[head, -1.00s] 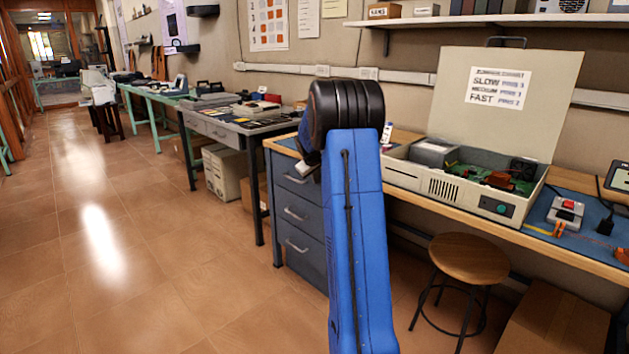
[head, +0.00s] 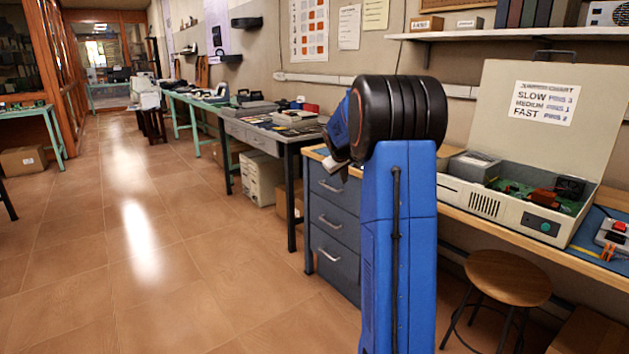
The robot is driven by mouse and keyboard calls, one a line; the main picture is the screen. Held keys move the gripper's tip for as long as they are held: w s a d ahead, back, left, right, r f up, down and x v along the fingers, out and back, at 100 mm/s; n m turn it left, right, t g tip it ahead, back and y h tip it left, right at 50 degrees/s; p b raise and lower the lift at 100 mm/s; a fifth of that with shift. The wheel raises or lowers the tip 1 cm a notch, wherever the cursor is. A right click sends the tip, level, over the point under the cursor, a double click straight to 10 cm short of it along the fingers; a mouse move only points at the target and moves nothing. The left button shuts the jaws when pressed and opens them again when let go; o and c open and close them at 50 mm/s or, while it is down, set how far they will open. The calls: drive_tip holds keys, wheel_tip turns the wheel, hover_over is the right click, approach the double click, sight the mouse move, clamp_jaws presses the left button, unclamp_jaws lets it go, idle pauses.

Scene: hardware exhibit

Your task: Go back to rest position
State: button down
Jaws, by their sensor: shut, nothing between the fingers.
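My blue arm (head: 398,245) stands upright right of the middle of the head view, with a thick black ribbed joint (head: 400,112) on top. Behind the joint, a blue wrist part points down and to the left. My gripper (head: 334,166) shows only as a small grey and dark end below that part, mostly hidden by the joint. It looks shut and empty, in front of the drawer unit in the picture, and I see no contact with anything.
A workbench (head: 462,222) at right holds an open computer case (head: 497,205) with a raised lid. A wooden stool (head: 508,277) stands in front. A drawer unit (head: 335,228) is behind my arm. More tables line the wall. The tiled floor (head: 150,270) at left is clear.

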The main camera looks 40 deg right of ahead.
drive_tip(key=s+a+r+y, duration=0.1)
drive_tip(key=s+a+r, duration=0.1)
drive_tip(key=s+a, duration=0.55)
drive_tip(key=s+a+r+y, duration=0.1)
drive_tip(key=s+a, duration=0.3)
drive_tip(key=a, duration=0.6)
drive_tip(key=s+a+r, duration=0.2)
drive_tip(key=s+a, duration=0.4)
drive_tip(key=a, duration=0.3)
drive_tip(key=s+a+f+y, duration=0.1)
drive_tip(key=s+a+f, duration=0.2)
drive_tip(key=s+a, duration=0.3)
drive_tip(key=s+a+f+y, duration=0.1)
drive_tip(key=s+a+f, duration=0.2)
drive_tip(key=s+a, duration=0.3)
drive_tip(key=s+a+f+y, duration=0.1)
drive_tip(key=s+a+f, duration=0.2)
drive_tip(key=s, duration=1.1)
drive_tip(key=a, duration=0.3)
drive_tip(key=shift+s+n+y, duration=0.25)
drive_tip(key=shift+n+y, duration=0.05)
drive_tip(key=shift+n, duration=0.1)
